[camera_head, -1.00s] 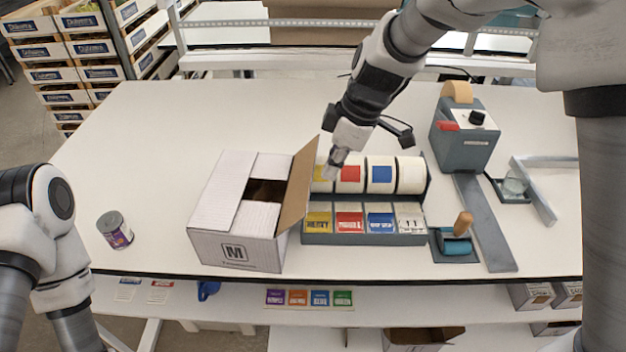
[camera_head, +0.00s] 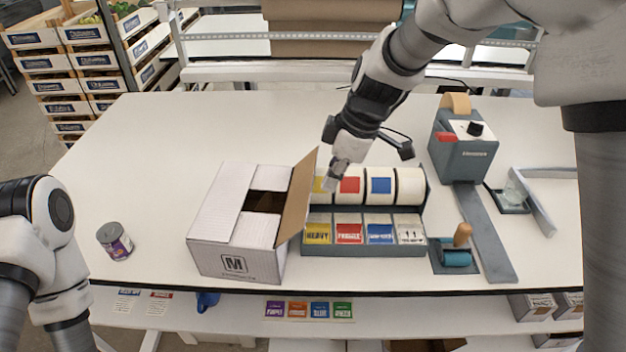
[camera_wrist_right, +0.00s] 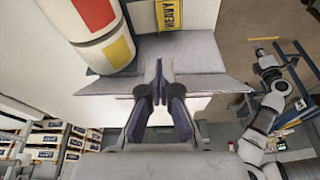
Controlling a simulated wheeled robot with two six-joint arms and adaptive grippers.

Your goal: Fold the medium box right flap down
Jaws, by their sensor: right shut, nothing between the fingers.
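The medium box (camera_head: 238,262) is a white carton marked M, standing on the table left of centre. Its left, near and far flaps lie folded in, leaving a dark gap in the middle. The right flap (camera_head: 297,197) stands up, leaning outward to the right, its brown inner face showing. My right gripper (camera_head: 333,183) is shut and empty, just right of the flap's upper part, over the label rolls. In the right wrist view the closed fingertips (camera_wrist_right: 159,65) sit beside a grey panel edge; I cannot tell whether they touch it. My left gripper is out of view; only its arm shows.
The label dispenser (camera_head: 365,249) with rolls stands close against the box's right side. A tape machine (camera_head: 465,145) and a teal roller (camera_head: 456,258) are farther right. A can (camera_head: 114,240) stands at left. The table's back left is clear.

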